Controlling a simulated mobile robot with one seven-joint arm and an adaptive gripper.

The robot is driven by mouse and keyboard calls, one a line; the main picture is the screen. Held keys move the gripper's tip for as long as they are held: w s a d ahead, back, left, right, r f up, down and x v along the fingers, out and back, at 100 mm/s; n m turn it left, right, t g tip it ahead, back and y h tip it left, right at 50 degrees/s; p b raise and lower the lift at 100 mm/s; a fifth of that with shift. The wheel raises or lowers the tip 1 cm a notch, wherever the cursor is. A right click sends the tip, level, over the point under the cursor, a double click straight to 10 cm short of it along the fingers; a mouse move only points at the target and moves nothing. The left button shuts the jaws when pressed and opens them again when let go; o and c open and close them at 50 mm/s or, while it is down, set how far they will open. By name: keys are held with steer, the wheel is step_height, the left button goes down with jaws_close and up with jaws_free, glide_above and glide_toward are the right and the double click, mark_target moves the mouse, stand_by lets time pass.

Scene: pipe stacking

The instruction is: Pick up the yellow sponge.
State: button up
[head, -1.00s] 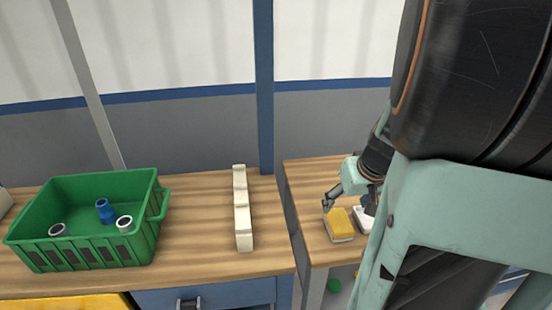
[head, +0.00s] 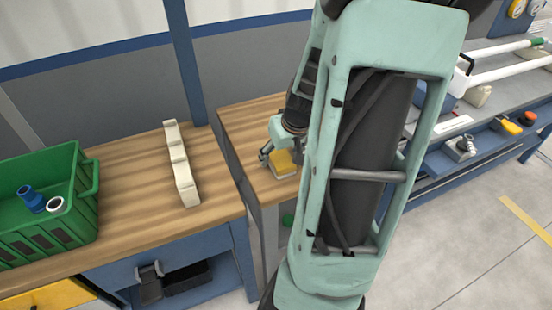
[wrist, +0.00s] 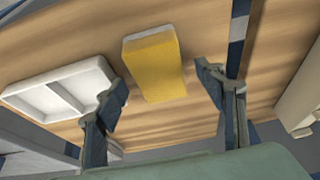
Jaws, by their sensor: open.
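The yellow sponge (wrist: 154,68) lies on the wooden table, with a pale layer at its far end, in the wrist view. It also shows in the head view (head: 284,163), partly hidden by my gripper and arm. My gripper (wrist: 168,92) is open, its two fingers apart on the left and right of the sponge in the wrist picture. Nothing is between the fingertips in contact that I can see. In the head view my gripper (head: 273,153) is close above the sponge; the exact height cannot be told.
A white divided tray (wrist: 62,92) lies left of the sponge in the wrist view. A cream notched rack (head: 181,165) stands on the neighbouring wooden table, left of a gap. A green crate (head: 85,195) with blue and white pipe pieces is farther left. A grey workbench (head: 500,85) stands right.

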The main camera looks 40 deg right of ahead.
steer(key=shift+x, duration=1.05)
steer(key=shift+f+b, duration=0.2)
steer(key=shift+b, duration=0.1)
steer(key=shift+c, duration=0.5)
steer(key=c, duration=1.1)
